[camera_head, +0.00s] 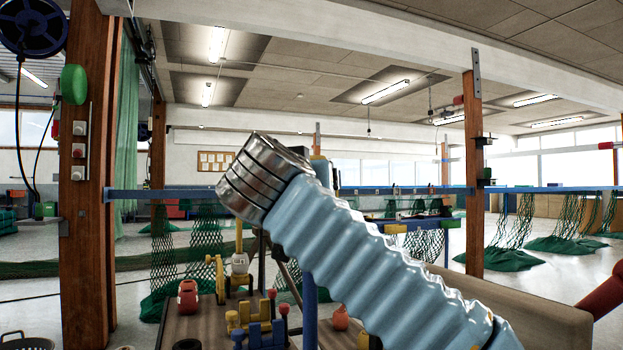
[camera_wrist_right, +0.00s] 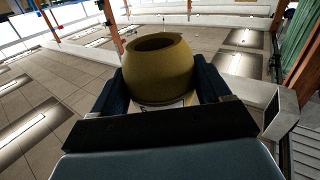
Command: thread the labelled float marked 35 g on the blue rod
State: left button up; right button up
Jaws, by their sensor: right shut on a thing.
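In the right wrist view my right gripper (camera_wrist_right: 160,82) is shut on an olive-yellow float (camera_wrist_right: 158,70), one finger on each side. The float's round opening faces away from the palm. A scrap of pale label shows low on it, too hidden to read. In the head view a blue upright (camera_head: 310,312), perhaps the blue rod, rises behind a large blue ribbed arm sleeve with a metal end, which hides much of it. My left gripper is in neither view.
A wooden post (camera_head: 88,200) stands left. Green nets (camera_head: 515,255) hang behind.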

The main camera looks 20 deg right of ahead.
jog(key=shift+f, duration=1.75)
jog(key=shift+f+b, duration=1.65)
jog(key=shift+f, duration=1.7)
jog(key=o, duration=1.1)
jog(key=v, duration=1.4)
